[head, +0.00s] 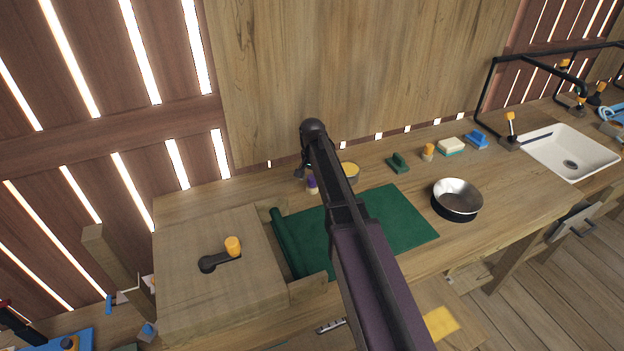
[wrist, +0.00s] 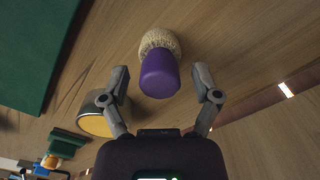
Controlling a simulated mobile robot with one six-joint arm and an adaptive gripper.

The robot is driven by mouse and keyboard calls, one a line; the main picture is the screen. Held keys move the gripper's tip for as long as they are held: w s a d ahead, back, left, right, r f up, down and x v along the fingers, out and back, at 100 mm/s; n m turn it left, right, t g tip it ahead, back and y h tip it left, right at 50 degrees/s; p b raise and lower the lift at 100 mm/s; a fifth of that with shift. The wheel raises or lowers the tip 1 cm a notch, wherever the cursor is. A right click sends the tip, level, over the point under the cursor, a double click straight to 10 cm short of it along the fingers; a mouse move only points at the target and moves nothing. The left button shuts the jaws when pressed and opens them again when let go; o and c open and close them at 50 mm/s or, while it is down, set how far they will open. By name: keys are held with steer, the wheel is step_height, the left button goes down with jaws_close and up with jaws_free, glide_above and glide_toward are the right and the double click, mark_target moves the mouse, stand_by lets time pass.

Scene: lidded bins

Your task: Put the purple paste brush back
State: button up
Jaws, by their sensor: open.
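The purple paste brush (wrist: 159,72) stands on the wooden counter in the wrist view, with a purple handle and a pale bristly end. It lies between and just beyond the fingertips of my open gripper (wrist: 160,84), which do not visibly touch it. In the head view the brush (head: 312,184) is small and partly hidden by my arm, beside the far edge of the green mat. My gripper (head: 306,170) is mostly hidden behind my arm there.
A tin with yellow contents (head: 349,171) stands close beside the brush. A green mat (head: 400,215) covers mid-counter. A wooden lidded bin (head: 190,240) with an orange-knobbed handle is at left. A metal bowl (head: 457,199), a green tool (head: 398,163) and a white sink (head: 570,152) are to the right.

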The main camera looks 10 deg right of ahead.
mark_target(312, 177)
step_height(312, 177, up, 11)
steer(key=p, duration=1.1)
steer(key=shift+r, duration=0.2)
stand_by(0.5)
steer(key=s+n, duration=0.6)
steer(key=s, duration=1.8)
steer(key=shift+s+n, duration=0.15)
steer(key=shift+n, duration=0.25)
steer(key=c, duration=0.3)
steer(key=shift+a, duration=0.1)
